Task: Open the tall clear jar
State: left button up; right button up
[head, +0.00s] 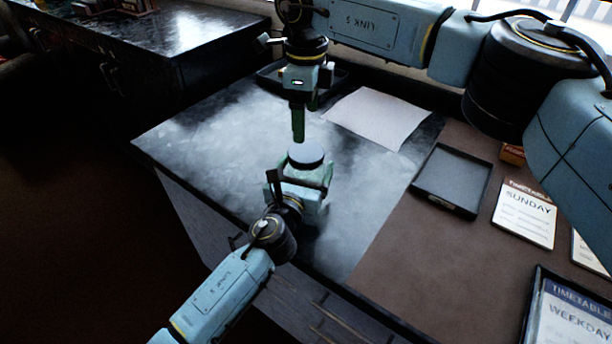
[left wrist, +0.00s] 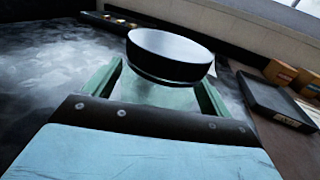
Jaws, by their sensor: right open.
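The tall clear jar (left wrist: 160,92) stands between the green fingers of my left gripper (left wrist: 158,90) in the left wrist view, with a finger against each side. Its round lid (head: 306,153) looks grey from above and sits on top; its dark rim (left wrist: 170,62) shows in the left wrist view. In the head view my left gripper (head: 300,185) hides most of the jar's body. My right gripper (head: 298,138) points down above and just behind the lid, open and empty. Its fingers overlap edge-on, and it looks apart from the lid.
A white sheet (head: 376,118) lies behind on the grey worktop. A black tray (head: 452,180) and a Sunday timetable card (head: 524,212) lie to the right on the brown part. A Weekday timetable (head: 575,318) stands at lower right. The worktop left of the jar is clear.

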aim_at(306, 152)
pick_arm(q)
jog(key=c, duration=1.6)
pick_arm(e)
jog(key=shift+m, duration=0.4)
jog(key=m, duration=0.5)
jog(key=shift+m, duration=0.4)
jog(key=m, duration=0.3)
jog(key=shift+m, duration=0.4)
jog(key=m, duration=0.3)
jog(key=shift+m, duration=0.3)
jog(key=m, duration=1.2)
jog(key=shift+m, duration=0.4)
jog(key=shift+f, duration=0.45)
notch_tip(306, 152, down, 7)
jog(key=shift+f, duration=0.1)
